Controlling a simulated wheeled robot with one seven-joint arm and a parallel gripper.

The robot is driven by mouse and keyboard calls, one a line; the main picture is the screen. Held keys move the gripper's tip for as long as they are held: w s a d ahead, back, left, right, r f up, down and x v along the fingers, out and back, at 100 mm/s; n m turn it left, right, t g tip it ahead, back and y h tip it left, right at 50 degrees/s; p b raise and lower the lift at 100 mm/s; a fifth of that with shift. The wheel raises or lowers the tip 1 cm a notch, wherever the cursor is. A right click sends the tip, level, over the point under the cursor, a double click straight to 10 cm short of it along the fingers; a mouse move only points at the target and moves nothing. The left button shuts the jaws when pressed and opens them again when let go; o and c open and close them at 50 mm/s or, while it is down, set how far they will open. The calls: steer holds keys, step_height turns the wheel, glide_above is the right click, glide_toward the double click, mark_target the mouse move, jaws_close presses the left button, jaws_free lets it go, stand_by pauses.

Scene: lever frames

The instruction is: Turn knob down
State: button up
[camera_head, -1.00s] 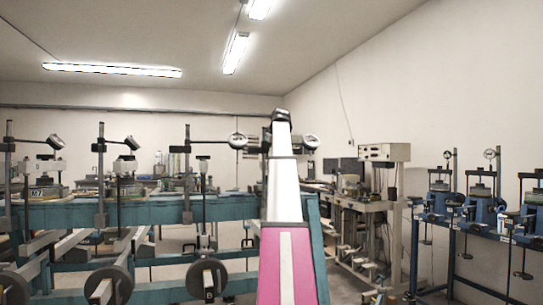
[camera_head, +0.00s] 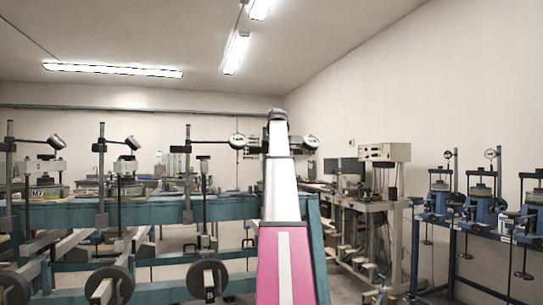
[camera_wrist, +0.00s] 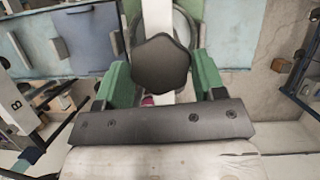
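A dark, roughly hexagonal knob (camera_wrist: 161,63) fills the middle of the wrist view, with a white strip running up behind it. My gripper (camera_wrist: 162,78) shows as two green fingers, one on each side of the knob, spread apart. Whether the fingers touch the knob's sides cannot be told. A dark bar with screws crosses below the knob and is close to the camera. In the head view a tapered white and pink shape stands in the middle with a dark tip; the gripper's fingers cannot be made out there.
A long teal bench frame (camera_head: 150,213) with gauges and round weights spans the left. A cluttered bench (camera_head: 365,205) stands behind at centre right. Blue testing devices (camera_head: 485,214) line the right wall. Bare floor shows between the benches.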

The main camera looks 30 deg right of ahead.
steer(key=o, duration=0.3)
steer(key=v, duration=1)
steer(key=shift+s+r, duration=0.25)
steer(key=shift+r, duration=0.1)
